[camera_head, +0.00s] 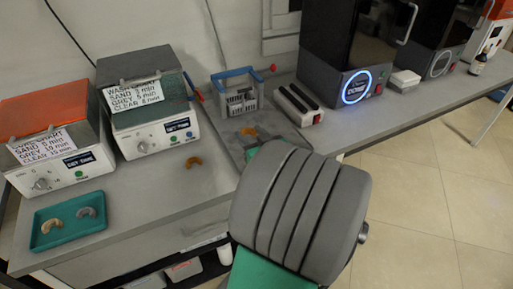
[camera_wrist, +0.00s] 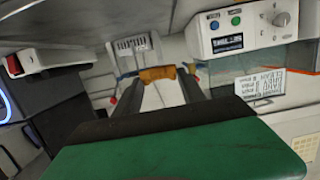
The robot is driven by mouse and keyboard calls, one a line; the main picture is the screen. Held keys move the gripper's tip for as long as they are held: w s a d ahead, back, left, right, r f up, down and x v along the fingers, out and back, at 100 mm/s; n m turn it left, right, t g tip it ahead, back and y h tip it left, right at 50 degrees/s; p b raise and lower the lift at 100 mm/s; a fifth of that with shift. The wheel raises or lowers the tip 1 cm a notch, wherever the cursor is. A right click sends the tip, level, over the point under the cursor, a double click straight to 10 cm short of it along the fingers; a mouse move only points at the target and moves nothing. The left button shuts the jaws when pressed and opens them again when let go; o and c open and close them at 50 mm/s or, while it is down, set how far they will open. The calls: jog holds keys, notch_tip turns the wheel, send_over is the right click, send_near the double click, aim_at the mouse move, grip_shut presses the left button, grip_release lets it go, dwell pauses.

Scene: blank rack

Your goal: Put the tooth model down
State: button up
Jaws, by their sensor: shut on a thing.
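My gripper (camera_wrist: 158,80) is shut on an orange-brown, arch-shaped tooth model (camera_wrist: 157,74), which spans between the two fingertips in the wrist view. In the head view the held model (camera_head: 248,131) shows just beyond my arm, in front of the white basket with a blue handle (camera_head: 240,101). My arm hides most of the gripper there. I cannot tell the model's height above the surface. Another orange tooth model (camera_head: 193,162) lies on the grey counter (camera_head: 165,190). A teal tray (camera_head: 72,238) at the left holds a tan model (camera_head: 52,225) and a grey model (camera_head: 86,212).
Two washing machines with paper labels (camera_head: 148,118) (camera_head: 55,158) stand at the back left. A black-and-white rack device (camera_head: 298,104) and a printer with a blue ring light (camera_head: 356,86) stand to the right. The counter between tray and arm is mostly clear.

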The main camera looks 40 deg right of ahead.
jog(key=w+d+f, duration=0.1)
jog(key=f, duration=0.1)
jog(key=d+f, duration=0.2)
jog(key=w+d+f+b, duration=0.1)
jog(key=f, duration=0.1)
jog(key=shift+w+d, duration=0.15)
jog(key=shift+w, duration=0.15)
notch_tip(320, 180, down, 3)
jog(key=shift+d+r+b, duration=0.1)
jog(key=shift+d+b, duration=0.05)
jog(key=shift+b, duration=0.15)
jog(key=shift+f, duration=0.25)
jog(key=shift+f, duration=0.1)
jog(key=o, duration=1.3)
